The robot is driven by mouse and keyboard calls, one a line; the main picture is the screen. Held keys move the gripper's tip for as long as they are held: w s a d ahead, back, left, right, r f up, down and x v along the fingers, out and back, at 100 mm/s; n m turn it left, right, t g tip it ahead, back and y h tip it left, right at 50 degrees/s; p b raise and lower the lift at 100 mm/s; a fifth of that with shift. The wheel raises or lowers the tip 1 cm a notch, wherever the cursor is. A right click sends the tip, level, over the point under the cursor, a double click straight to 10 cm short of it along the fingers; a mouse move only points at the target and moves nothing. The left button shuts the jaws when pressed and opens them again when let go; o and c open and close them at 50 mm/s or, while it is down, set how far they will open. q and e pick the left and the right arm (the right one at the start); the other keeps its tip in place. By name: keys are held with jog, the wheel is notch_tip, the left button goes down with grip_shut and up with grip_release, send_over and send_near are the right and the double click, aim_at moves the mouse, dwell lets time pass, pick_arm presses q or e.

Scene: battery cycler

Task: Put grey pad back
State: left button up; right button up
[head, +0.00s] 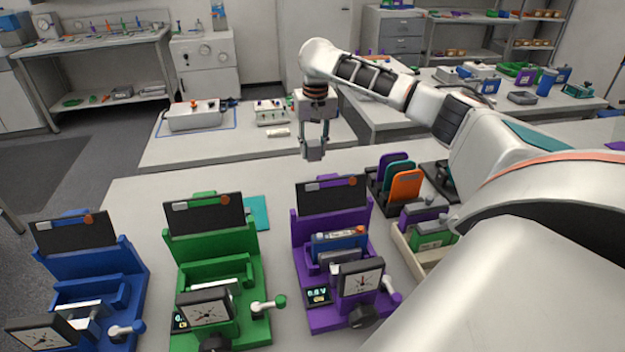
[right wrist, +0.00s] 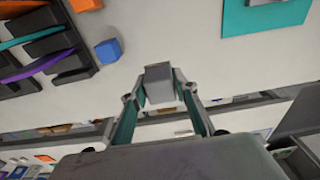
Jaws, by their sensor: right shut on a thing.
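My right gripper (head: 314,139) hangs pointing down above the bench, behind the purple cycler (head: 300,240). It is shut on the grey pad (head: 314,150), a small grey block held at the fingertips. In the right wrist view the grey pad (right wrist: 160,85) sits between the tips of the gripper (right wrist: 160,92), clear of the bench top. My left gripper is not in view.
A green cycler (head: 215,241) and a blue cycler (head: 128,260) stand left of the purple one. A rack (head: 380,198) of purple, teal and orange plates and a beige tray (head: 401,245) are at right. A teal sheet (head: 257,212) lies behind the green cycler.

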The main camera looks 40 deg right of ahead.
notch_tip(320, 180, down, 11)
jog(key=shift+f, duration=0.1)
dwell(0.4)
jog(key=shift+f, duration=0.1)
jog(key=o, duration=1.2)
jog(key=shift+c, duration=0.2)
jog(key=r, duration=0.8)
jog(key=s+r, duration=0.1)
jog(key=r, duration=0.3)
jog(key=shift+s+a+r, duration=0.1)
jog(key=shift+a+r, duration=0.05)
jog(key=shift+a, duration=0.2)
